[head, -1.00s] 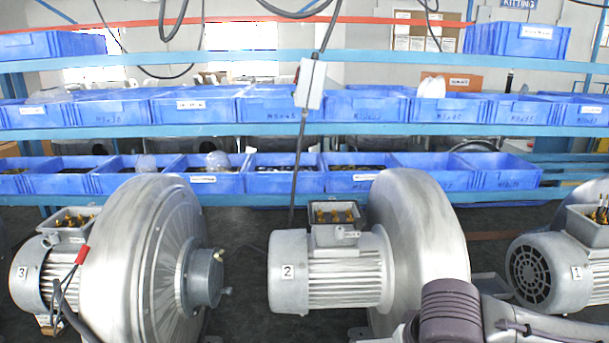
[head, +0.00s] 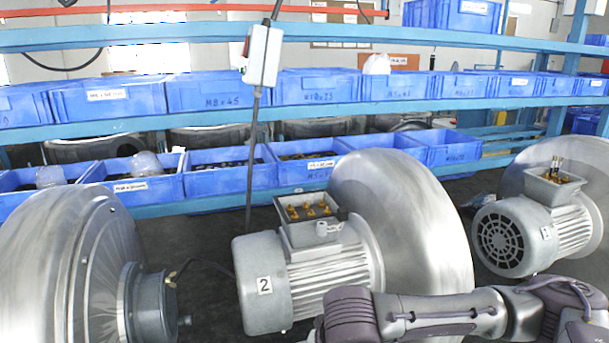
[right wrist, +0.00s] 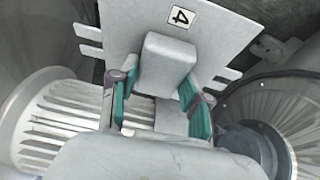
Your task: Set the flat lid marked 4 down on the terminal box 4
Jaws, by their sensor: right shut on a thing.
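The flat lid (right wrist: 215,38) is a pale grey plate with slotted tabs at its sides and a label reading 4. It shows in the right wrist view, with a raised grey block (right wrist: 165,62) on it. My right gripper (right wrist: 157,100) has its green-padded fingers on either side of this block and is shut on the lid. In the head view, my right arm crosses the lower right, but its gripper and the lid are out of sight. No box marked 4 can be made out. My left gripper is not in view.
A blower motor marked 2 (head: 265,286) carries an open terminal box (head: 325,234) with brass terminals. Motor 1 (head: 500,240) stands at right with its own open box. A ribbed motor (right wrist: 60,125) lies below the lid. Blue bins (head: 320,87) line the shelves behind.

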